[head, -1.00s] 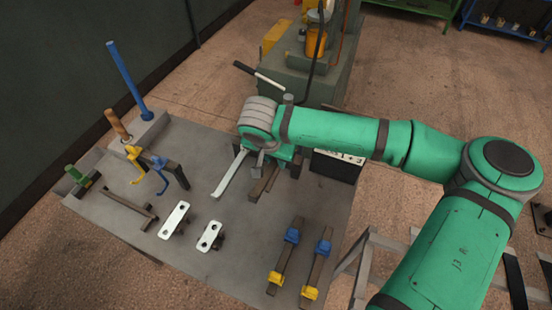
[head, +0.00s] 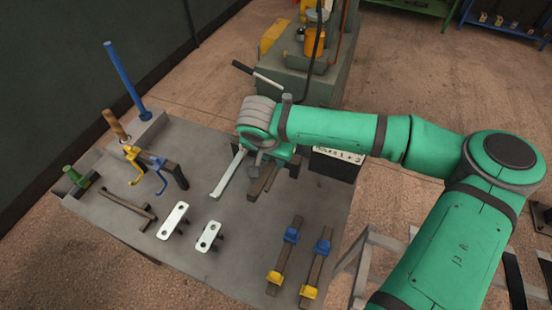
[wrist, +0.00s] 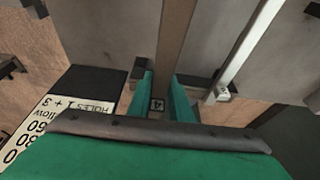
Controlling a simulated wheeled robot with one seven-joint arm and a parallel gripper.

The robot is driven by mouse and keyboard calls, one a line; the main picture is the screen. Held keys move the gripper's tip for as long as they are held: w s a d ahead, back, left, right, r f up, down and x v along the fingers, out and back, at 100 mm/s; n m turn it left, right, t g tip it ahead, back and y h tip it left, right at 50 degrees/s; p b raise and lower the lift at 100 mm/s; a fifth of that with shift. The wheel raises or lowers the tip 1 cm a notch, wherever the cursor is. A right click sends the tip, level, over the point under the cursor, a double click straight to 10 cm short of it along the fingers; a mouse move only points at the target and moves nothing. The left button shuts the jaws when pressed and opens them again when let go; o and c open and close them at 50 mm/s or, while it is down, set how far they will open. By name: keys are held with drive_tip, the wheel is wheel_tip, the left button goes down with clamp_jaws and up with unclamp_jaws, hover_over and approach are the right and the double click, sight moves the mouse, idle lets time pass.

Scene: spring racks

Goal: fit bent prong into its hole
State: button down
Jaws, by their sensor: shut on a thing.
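My gripper (wrist: 162,82) is over the back right of the grey table. In the wrist view, its two green fingers are on either side of the near end of a brown bar (wrist: 174,35), and I take it to be shut on that bar. The bar shows below my gripper in the head view (head: 262,184). Curved yellow (head: 132,163) and blue (head: 156,172) hooks are at a dark rack. The hole and which piece is the bent prong are unclear.
Two white plates (head: 173,220) and two bars with blue and yellow blocks (head: 291,236) stand toward the table's front. A tall blue rod (head: 126,80) and a green-handled piece (head: 76,175) are at left. A sign (head: 337,154) hangs at the right edge.

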sight(275, 172)
drive_tip(key=shift+a, duration=0.1)
drive_tip(key=shift+f, duration=2.4)
idle(0.9)
drive_tip(key=c, duration=1.5)
unclamp_jaws()
drive_tip(key=v, duration=1)
drive_tip(key=shift+s+r, duration=0.1)
drive_tip(key=shift+r, duration=0.3)
